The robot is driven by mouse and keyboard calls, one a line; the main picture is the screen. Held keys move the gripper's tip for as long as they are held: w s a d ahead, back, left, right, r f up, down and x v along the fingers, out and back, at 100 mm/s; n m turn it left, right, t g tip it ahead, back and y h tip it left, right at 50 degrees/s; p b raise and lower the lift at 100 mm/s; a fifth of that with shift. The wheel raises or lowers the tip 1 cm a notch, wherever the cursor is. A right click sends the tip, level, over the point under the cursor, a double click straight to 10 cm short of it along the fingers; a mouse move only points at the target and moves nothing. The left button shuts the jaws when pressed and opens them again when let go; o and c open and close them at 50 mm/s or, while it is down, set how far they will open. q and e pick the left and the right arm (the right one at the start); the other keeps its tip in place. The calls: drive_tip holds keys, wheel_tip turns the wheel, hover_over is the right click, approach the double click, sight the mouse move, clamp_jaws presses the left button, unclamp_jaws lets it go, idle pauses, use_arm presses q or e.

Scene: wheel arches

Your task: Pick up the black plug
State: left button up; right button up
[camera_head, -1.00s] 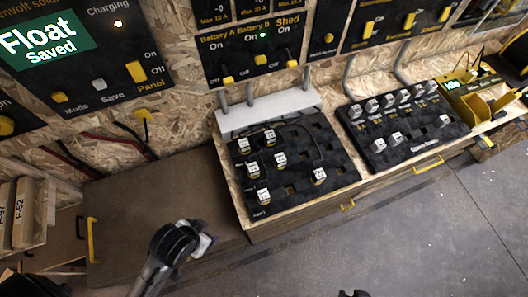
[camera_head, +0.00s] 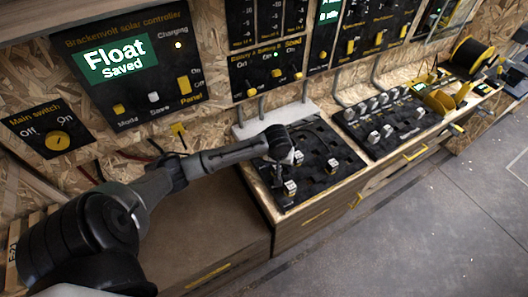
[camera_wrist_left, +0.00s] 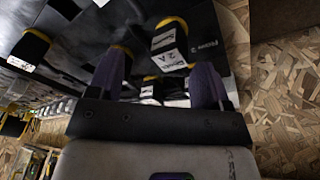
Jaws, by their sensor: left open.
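Several black plugs with white labels and yellow edges stand on a black board (camera_head: 322,138). One plug (camera_head: 289,188) is near the board's front edge and another (camera_head: 332,166) is to its right. My left gripper (camera_head: 291,157) is over the board's left part and hides some plugs. In the left wrist view its open fingers (camera_wrist_left: 158,80) are empty. A plug labelled 2 A (camera_wrist_left: 168,42) shows just beyond and between them. Another plug (camera_wrist_left: 30,50) is off to the left. I cannot tell which plug is meant. My right gripper is not in view.
A second black board (camera_head: 385,120) with several white-labelled pieces is to the right. Behind are wall panels, including a solar controller (camera_head: 130,65). The brown worktop (camera_head: 215,215) left of the plug board is clear. A black and yellow spool (camera_head: 468,57) stands far right.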

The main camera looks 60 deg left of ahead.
use_arm(q)
drive_tip(key=a+n, duration=0.2)
drive_tip(key=a, duration=0.1)
drive_tip(key=a+r+n+g, duration=0.1)
drive_tip(key=a+n, duration=0.2)
drive_tip(key=a+n+h, duration=0.1)
drive_tip(key=a+n, duration=0.2)
drive_tip(key=a, duration=0.1)
drive_tip(key=shift+w+r+g, duration=0.2)
drive_tip(key=shift+w+g, duration=0.05)
drive_tip(key=shift+g, duration=0.05)
drive_tip(key=shift+a+f, duration=0.25)
drive_tip(key=shift+a, duration=0.05)
drive_tip(key=shift+f+n, duration=0.3)
drive_tip(key=shift+f, duration=0.05)
drive_tip(key=shift+s+a+f+b, duration=0.15)
drive_tip(key=shift+f+b, duration=0.55)
drive_tip(key=shift+f, duration=0.85)
drive_tip(key=shift+a+f+b, duration=0.1)
drive_tip(key=shift+f+b, duration=0.6)
drive_tip(key=shift+f, duration=0.8)
drive_tip(key=c, duration=1)
